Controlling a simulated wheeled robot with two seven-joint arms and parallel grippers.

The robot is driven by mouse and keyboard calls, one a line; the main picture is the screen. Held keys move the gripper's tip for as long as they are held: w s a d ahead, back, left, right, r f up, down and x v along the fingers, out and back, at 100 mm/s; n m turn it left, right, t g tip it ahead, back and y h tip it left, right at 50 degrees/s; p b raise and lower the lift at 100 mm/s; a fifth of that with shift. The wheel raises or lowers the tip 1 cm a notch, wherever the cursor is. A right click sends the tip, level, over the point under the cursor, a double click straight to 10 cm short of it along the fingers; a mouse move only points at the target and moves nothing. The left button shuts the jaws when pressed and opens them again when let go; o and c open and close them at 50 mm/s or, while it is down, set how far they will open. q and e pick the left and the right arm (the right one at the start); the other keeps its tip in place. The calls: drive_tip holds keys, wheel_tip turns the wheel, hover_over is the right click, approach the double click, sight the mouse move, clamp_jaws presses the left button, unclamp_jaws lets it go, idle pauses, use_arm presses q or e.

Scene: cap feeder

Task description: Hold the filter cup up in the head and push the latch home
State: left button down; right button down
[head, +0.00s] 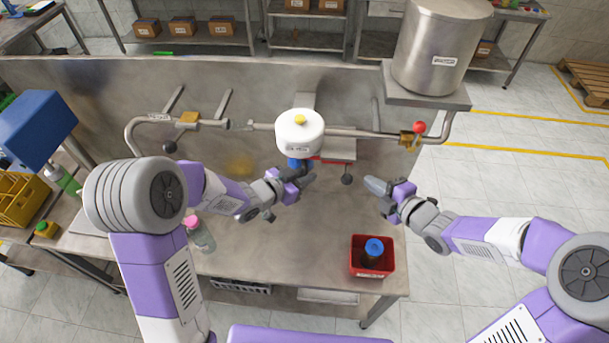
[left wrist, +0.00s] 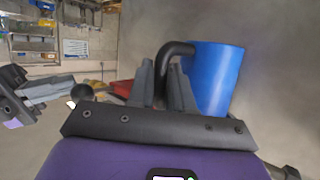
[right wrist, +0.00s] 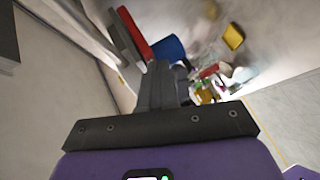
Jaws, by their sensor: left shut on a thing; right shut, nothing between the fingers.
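The blue filter cup (head: 294,163) is directly under the white round head (head: 300,133); I cannot tell whether it is seated. My left gripper (head: 308,177) is shut on the cup's black handle; the left wrist view shows the cup (left wrist: 213,75) upright and the curved handle (left wrist: 172,50) between the fingers. A red strip (head: 336,161), perhaps the latch, is right of the cup. It also shows in the right wrist view (right wrist: 134,32), beside the cup (right wrist: 170,48). My right gripper (head: 372,186) is shut and empty, apart from the cup and strip, to their right.
A pipe with a red-knobbed valve (head: 411,138) runs along the back panel. A black ball-ended lever (head: 346,180) hangs between the grippers. A red bin (head: 372,270) holding a blue-topped dark item stands front right. A pink-capped bottle (head: 203,238) stands left; the middle bench is clear.

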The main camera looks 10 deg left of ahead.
use_arm(q)
drive_tip(key=c, duration=0.9)
unclamp_jaws()
drive_tip(key=shift+c, duration=0.2)
